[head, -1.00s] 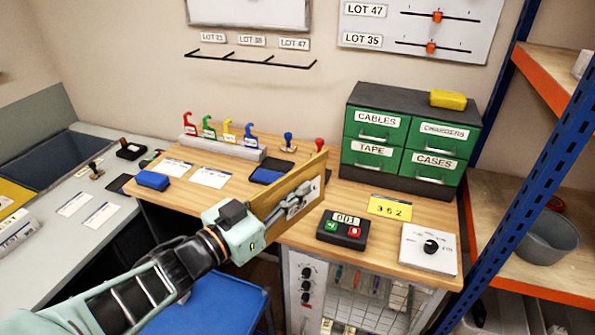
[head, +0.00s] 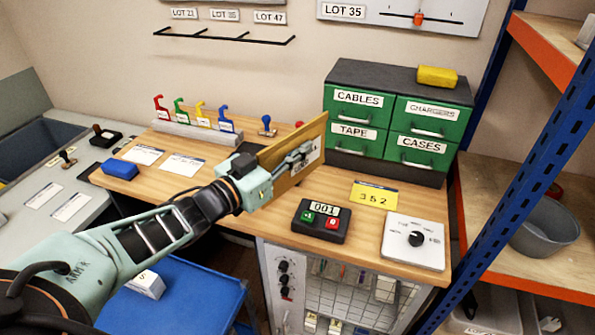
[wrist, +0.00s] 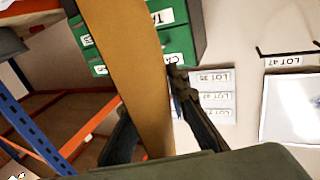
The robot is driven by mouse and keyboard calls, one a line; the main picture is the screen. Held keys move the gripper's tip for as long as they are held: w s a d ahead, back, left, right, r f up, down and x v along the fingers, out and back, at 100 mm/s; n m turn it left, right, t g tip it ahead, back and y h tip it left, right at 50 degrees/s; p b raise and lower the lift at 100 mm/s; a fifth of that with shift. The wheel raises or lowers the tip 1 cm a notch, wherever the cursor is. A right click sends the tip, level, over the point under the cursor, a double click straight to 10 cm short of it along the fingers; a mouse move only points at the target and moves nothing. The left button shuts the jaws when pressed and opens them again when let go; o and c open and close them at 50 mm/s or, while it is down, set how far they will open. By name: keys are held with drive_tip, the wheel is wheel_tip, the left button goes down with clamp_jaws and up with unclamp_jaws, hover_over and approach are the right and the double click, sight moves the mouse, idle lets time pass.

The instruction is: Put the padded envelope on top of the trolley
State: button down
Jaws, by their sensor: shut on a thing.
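The padded envelope (head: 311,133) is a flat mustard-brown piece, held on edge above the wooden bench. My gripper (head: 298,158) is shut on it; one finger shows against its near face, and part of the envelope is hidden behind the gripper. In the wrist view the envelope (wrist: 128,60) runs as a long brown strip between my gripper's dark fingers (wrist: 155,125). The trolley (head: 205,288) has a blue top and stands low in front of the bench, partly covered by my arm. A small white box (head: 147,284) lies on it.
On the bench (head: 245,205) are a keypad box (head: 320,221), a dial box (head: 413,242), a yellow 352 card (head: 374,195) and a green drawer unit (head: 390,130). A blue-posted shelf (head: 535,150) stands at the right. The trolley top right of the white box looks clear.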

drive_tip(key=w+d+f+b, duration=0.1)
drive_tip(key=w+f+b, duration=0.4)
drive_tip(key=f, duration=0.4)
drive_tip(key=shift+w+d+f, duration=0.3)
drive_tip(key=shift+w, duration=0.45)
drive_tip(key=shift+f, duration=0.15)
drive_tip(key=c, duration=1.9)
unclamp_jaws()
